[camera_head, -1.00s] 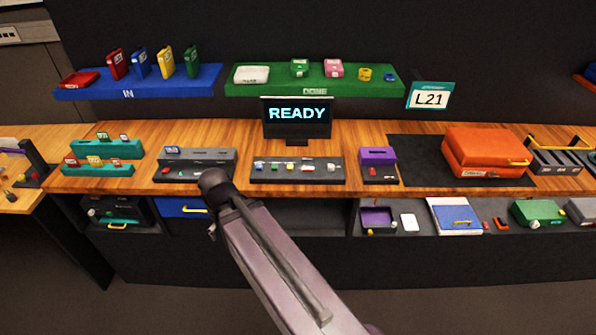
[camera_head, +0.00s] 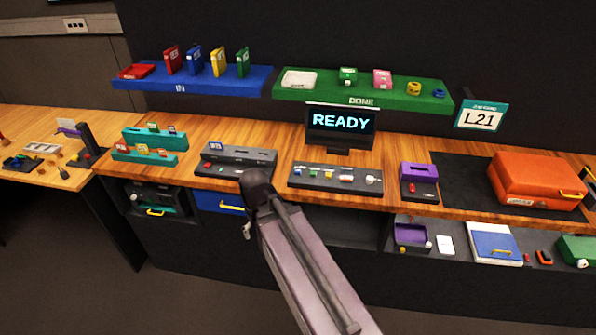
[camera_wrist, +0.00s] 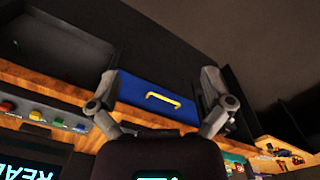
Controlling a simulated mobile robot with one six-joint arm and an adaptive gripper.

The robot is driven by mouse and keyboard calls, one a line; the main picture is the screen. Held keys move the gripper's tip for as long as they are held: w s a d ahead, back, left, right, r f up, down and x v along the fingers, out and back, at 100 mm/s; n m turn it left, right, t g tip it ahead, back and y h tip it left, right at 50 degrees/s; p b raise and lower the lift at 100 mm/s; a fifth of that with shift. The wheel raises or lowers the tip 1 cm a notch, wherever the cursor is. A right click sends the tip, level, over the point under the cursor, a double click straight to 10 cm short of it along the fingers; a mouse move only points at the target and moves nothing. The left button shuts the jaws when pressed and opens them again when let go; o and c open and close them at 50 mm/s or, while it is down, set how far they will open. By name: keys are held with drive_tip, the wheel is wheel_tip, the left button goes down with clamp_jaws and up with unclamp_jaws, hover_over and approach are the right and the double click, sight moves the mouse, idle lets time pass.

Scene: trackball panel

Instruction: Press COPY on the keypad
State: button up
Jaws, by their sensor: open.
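A dark panel with a row of small coloured controls (camera_head: 335,178) lies on the wooden bench below the READY screen (camera_head: 340,123). It also shows at the left of the wrist view (camera_wrist: 45,118). A grey device (camera_head: 233,160) with a red part sits to its left. No COPY label is legible, so I cannot tell which control is COPY. My gripper (camera_wrist: 160,88) is open and empty, its two fingers apart on either side of the blue drawer in the wrist view. In the head view my arm largely hides the gripper.
A blue drawer (camera_wrist: 155,97) with a yellow handle is under the bench. A purple box (camera_head: 418,174) and an orange case (camera_head: 538,178) stand to the right. Teal racks (camera_head: 155,138) stand at the left. Blue (camera_head: 193,82) and green (camera_head: 362,93) shelves hang above.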

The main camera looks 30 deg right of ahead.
clamp_jaws()
idle(1.3)
